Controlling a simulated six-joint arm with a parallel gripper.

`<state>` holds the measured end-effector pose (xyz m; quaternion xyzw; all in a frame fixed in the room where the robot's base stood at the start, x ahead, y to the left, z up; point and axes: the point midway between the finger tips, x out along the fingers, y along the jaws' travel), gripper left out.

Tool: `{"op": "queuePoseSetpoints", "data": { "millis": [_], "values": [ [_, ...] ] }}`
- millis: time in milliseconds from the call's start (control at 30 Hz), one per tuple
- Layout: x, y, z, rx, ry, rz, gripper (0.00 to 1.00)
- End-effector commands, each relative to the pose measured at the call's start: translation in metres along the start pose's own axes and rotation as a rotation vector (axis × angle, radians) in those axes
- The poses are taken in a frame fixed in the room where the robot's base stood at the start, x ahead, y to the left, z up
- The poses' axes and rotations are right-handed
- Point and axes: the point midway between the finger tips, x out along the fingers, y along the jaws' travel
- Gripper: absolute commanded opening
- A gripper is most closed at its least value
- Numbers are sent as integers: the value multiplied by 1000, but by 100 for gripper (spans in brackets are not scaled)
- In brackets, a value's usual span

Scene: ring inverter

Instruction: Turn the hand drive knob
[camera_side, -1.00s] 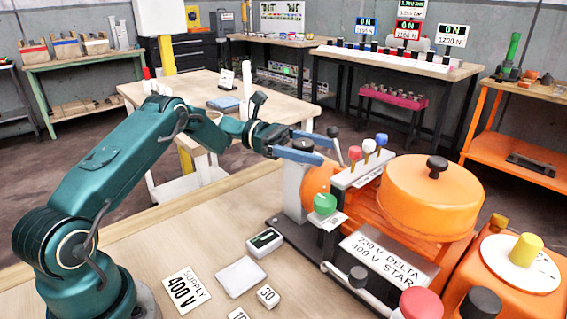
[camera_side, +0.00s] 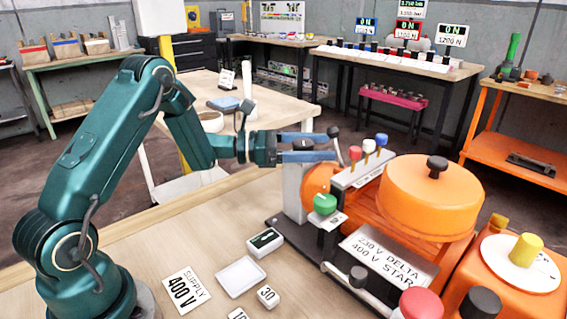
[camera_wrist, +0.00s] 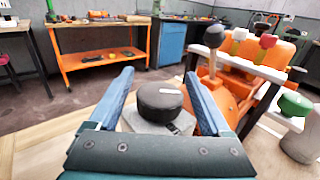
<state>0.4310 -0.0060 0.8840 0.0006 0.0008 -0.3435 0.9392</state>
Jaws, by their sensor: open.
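The hand drive knob, a round black cap with a white mark, sits on a pale grey post. In the wrist view the knob (camera_wrist: 160,103) lies between my two blue fingers, with a visible gap on each side. In the side view the knob (camera_side: 302,145) shows dark between the fingers, partly hidden by them. My gripper (camera_side: 329,147) is open and roughly level with the knob; its fingertips in the wrist view (camera_wrist: 158,73) reach past the knob's far side.
A black-balled lever (camera_side: 334,133) stands just beyond the fingertips. Red, blue and white knobs (camera_side: 369,146) on a panel, a green knob (camera_side: 325,204) and an orange drum (camera_side: 420,200) crowd the right. The wooden bench (camera_side: 190,235) at left is mostly clear, with cards and small blocks.

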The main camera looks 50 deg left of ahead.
Motion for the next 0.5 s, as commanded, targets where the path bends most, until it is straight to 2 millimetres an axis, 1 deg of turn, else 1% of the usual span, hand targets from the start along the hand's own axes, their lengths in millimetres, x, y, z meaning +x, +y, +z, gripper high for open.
{"op": "queuePoseSetpoints", "data": {
  "millis": [33, 300, 500],
  "values": [
    [-10, 2, 0, -1, 1, 4, 82],
    [-54, 2, 0, -2, -1, 4, 82],
    [-51, 1, 42, 9, -4, -5, 82]
  ]
}}
